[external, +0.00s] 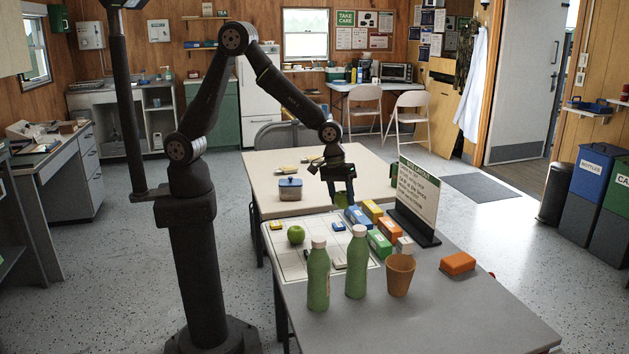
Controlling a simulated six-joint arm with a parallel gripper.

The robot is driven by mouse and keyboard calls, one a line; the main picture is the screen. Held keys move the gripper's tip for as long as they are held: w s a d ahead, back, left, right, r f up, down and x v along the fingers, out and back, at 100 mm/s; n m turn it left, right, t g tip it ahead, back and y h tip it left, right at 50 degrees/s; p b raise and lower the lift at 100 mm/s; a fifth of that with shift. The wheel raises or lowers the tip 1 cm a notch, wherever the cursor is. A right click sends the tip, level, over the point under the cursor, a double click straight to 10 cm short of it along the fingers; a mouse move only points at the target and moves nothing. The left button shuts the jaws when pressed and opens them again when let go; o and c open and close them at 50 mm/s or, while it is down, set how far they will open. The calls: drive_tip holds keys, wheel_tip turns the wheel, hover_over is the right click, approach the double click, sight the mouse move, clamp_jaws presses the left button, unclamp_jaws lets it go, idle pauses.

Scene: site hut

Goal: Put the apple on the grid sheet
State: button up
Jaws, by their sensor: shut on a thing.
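A green apple (296,234) rests on the left part of the white grid sheet (292,262), which lies on the grey table. My gripper (340,196) points down near the far edge of the sheet, to the right of and beyond the apple and apart from it. It is shut on a small yellow-green thing (341,201), partly hidden by the fingers; I cannot tell what it is. Small blue and dark items also lie on the sheet. The green bottles hide part of its near side.
Two green bottles (318,275) (356,262) and an orange-brown cup (400,275) stand in front. Coloured boxes (380,243) and a sign (415,197) stand right of the sheet. An orange block (458,264) lies further right.

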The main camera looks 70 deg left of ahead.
drive_tip(key=s+d+m, duration=0.2)
drive_tip(key=s+d, duration=0.7)
drive_tip(key=s, duration=0.4)
drive_tip(key=shift+g, duration=0.3)
drive_tip(key=w+a+f, duration=0.1)
drive_tip(key=w+f, duration=0.1)
drive_tip(key=w, duration=0.1)
drive_tip(key=w+a+f, duration=0.2)
drive_tip(key=w, duration=0.1)
drive_tip(key=w+a+f, duration=0.1)
drive_tip(key=w+f, duration=0.2)
drive_tip(key=w, duration=0.1)
drive_tip(key=shift+a, duration=0.35)
drive_tip(key=shift+a+x, duration=0.2)
drive_tip(key=shift+x, duration=0.8)
drive_tip(key=shift+a+x, duration=0.2)
drive_tip(key=shift+x, duration=0.8)
drive_tip(key=shift+s+f, duration=0.15)
drive_tip(key=shift+s, duration=0.05)
drive_tip(key=o, duration=0.6)
drive_tip(key=shift+f, duration=0.15)
drive_tip(key=o, duration=0.4)
drive_tip(key=shift+o, duration=0.2)
drive_tip(key=v, duration=1.2)
drive_tip(key=shift+a, duration=0.25)
